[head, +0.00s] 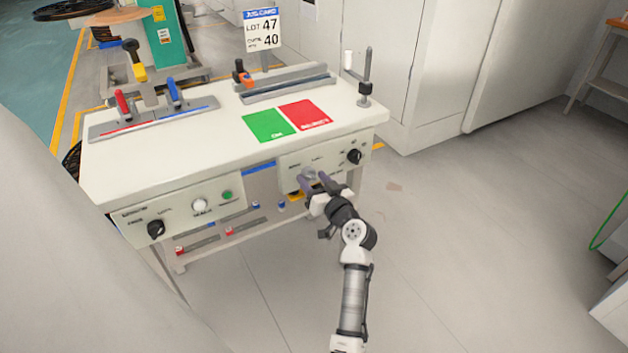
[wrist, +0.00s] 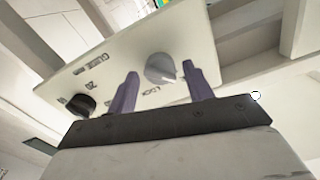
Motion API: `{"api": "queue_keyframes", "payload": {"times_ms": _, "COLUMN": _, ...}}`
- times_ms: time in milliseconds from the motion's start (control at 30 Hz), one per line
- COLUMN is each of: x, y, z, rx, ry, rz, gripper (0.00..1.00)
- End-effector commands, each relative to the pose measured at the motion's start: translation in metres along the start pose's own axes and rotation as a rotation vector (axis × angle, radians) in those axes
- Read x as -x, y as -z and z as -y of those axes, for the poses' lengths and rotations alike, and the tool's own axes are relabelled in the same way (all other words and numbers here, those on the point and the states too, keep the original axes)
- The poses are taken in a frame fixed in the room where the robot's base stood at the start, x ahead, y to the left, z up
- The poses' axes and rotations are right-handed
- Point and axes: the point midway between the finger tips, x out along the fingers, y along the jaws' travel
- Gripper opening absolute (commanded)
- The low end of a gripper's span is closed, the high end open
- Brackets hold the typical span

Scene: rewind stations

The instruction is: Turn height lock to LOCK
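The grey height lock knob (head: 309,173) is on the right front panel of the white bench. In the wrist view the knob (wrist: 159,67) sits between my two purple fingers, with gaps on both sides. A light pointer mark shows on its lower right, and the word LOCK (wrist: 151,90) appears inverted below it. The pointer's exact setting is hard to tell. My gripper (head: 314,181) is open at the panel, and its fingers also show in the wrist view (wrist: 160,75). It is not closed on the knob.
A black knob (head: 354,156) is to the right on the same panel. The left panel holds another black knob (head: 156,228), a white knob (head: 199,205) and a green button (head: 227,195). Green (head: 268,125) and red (head: 304,115) pads lie on the bench top. The floor at right is clear.

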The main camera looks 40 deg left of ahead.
Motion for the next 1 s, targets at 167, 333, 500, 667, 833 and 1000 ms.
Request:
{"api": "queue_keyframes", "payload": {"times_ms": 167, "x": 0.0000, "y": 0.0000, "z": 0.0000, "rx": 0.000, "ry": 0.000, "rz": 0.000, "gripper": 0.27}}
{"api": "queue_keyframes", "payload": {"times_ms": 333, "x": 0.0000, "y": 0.0001, "z": 0.0000, "rx": 0.000, "ry": 0.000, "rz": 0.000, "gripper": 0.13}}
{"api": "queue_keyframes", "payload": {"times_ms": 500, "x": 0.0001, "y": 0.0004, "z": -0.0002, "rx": -0.018, "ry": -0.001, "rz": 0.000, "gripper": 0.13}}
{"api": "queue_keyframes", "payload": {"times_ms": 667, "x": 0.0001, "y": 0.0005, "z": -0.0003, "rx": -0.077, "ry": -0.001, "rz": 0.000, "gripper": 0.13}}
{"api": "queue_keyframes", "payload": {"times_ms": 833, "x": 0.0003, "y": 0.0009, "z": -0.0007, "rx": -0.191, "ry": -0.001, "rz": 0.000, "gripper": 0.13}}
{"api": "queue_keyframes", "payload": {"times_ms": 1000, "x": 0.0003, "y": 0.0017, "z": -0.0008, "rx": -0.344, "ry": -0.002, "rz": -0.001, "gripper": 0.13}}
